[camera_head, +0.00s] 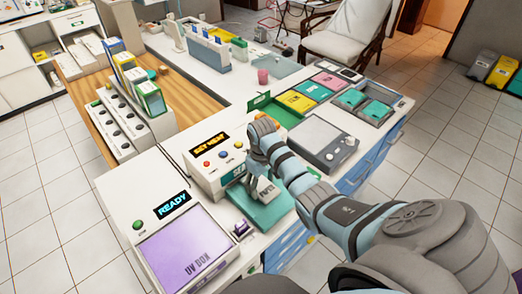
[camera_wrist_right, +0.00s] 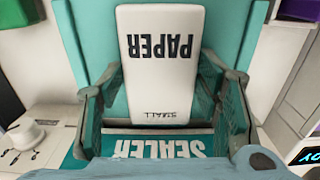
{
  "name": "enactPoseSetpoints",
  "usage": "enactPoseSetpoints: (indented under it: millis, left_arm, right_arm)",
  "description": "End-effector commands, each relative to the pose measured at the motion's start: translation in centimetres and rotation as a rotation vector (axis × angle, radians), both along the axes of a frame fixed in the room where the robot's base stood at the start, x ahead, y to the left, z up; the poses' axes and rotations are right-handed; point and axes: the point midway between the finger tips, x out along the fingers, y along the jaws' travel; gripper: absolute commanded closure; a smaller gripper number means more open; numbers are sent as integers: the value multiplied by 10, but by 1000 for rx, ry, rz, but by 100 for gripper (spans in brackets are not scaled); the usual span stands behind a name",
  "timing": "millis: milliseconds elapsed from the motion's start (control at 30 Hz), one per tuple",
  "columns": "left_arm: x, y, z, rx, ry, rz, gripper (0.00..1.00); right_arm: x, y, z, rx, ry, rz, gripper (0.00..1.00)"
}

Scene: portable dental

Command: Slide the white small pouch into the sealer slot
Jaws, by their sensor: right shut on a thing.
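The white small pouch (camera_wrist_right: 160,60), printed PAPER and SMALL, lies between the fingers of my right gripper (camera_wrist_right: 163,78) in the right wrist view. The right gripper (camera_head: 256,178) is shut on it, with a finger along each side. The sealer (camera_head: 208,166) is the white machine with an orange-lettered display and coloured buttons in the head view. Its teal SEALER label (camera_wrist_right: 160,147) lies just beyond the pouch's SMALL end in the wrist view. The gripper is close in front of the sealer, over a teal tray (camera_head: 270,216). I cannot tell whether the pouch enters the slot. My left gripper is not in view.
A UV box (camera_head: 185,248) with a purple lid and a READY display stands left of the tray. A grey scale-like device (camera_head: 322,138) and pouch trays (camera_head: 365,103) stand to the right. A white rack (camera_head: 125,120) stands behind left. Little free counter surrounds the gripper.

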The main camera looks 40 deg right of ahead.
Motion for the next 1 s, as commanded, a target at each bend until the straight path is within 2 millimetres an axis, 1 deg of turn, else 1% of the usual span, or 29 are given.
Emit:
enactPoseSetpoints:
  millis: [33,267,300,433,767,867,1000]
  left_arm:
    - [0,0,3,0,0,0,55]
    - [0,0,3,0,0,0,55]
    - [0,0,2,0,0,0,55]
    - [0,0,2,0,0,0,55]
    - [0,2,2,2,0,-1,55]
    - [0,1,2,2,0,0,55]
    - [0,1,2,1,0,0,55]
  right_arm:
    - [0,0,1,0,1,0,71]
    - [0,0,0,0,0,0,71]
    - [0,0,0,0,0,0,39]
    - [0,0,0,0,0,0,19]
    - [0,0,2,0,-1,0,19]
    - [1,0,15,-1,-4,1,19]
    - [1,0,46,-1,-4,1,19]
